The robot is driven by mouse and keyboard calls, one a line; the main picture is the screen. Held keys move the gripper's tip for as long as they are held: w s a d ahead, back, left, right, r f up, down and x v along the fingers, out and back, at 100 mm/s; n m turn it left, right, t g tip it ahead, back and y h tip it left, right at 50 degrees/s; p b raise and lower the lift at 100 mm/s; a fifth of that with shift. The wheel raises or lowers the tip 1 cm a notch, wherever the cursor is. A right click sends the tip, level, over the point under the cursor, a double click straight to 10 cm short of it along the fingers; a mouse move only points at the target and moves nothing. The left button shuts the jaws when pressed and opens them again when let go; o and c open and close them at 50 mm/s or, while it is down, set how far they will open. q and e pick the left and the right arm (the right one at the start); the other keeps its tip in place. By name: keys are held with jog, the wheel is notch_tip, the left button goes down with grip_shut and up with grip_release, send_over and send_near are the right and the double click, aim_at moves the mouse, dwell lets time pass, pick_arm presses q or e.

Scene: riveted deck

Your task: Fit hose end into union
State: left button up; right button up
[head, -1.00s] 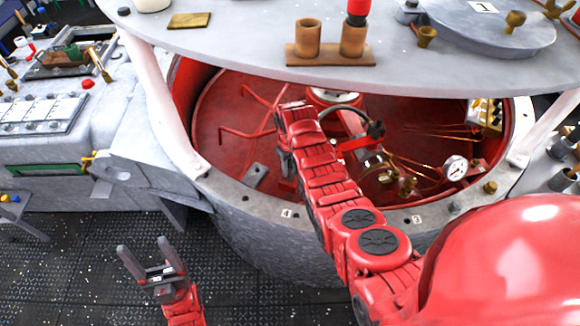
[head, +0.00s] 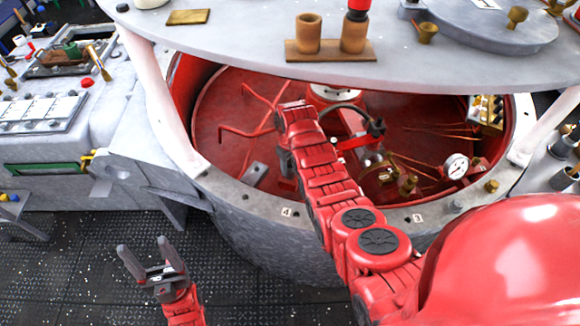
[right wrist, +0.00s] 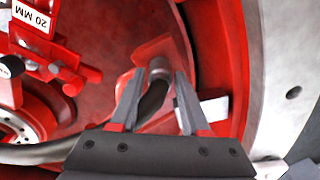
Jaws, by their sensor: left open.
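My left gripper (head: 150,257) is open and empty, above the dark floor outside the drum. My right gripper (head: 287,163) reaches down into the red drum in the head view. In the right wrist view its fingers (right wrist: 159,78) are apart, with the dark hose (right wrist: 154,101) between them and gaps seeming to show on both sides. A grey collar (right wrist: 160,68) sits at the hose's tip against a red bracket (right wrist: 150,50); I cannot tell whether this collar is the union or part of the hose end. The hose's arc (head: 350,108) shows behind my right arm.
The drum's grey rim (head: 262,205) surrounds the work. A grey plate (head: 230,55) hangs above on pale posts. Brass fittings (head: 408,184) and a gauge (head: 456,166) stand at right inside. A "20 MM" label (right wrist: 31,16) sits on a red part.

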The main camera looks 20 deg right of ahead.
jog(key=o, duration=0.3)
jog(key=shift+r, duration=0.15)
jog(key=shift+r, duration=0.25)
notch_tip(320, 180, up, 4)
jog(key=shift+w+f+b, duration=0.1)
jog(key=shift+b, duration=0.95)
notch_tip(320, 180, up, 8)
jog(key=p, duration=0.4)
jog(key=shift+f, duration=0.25)
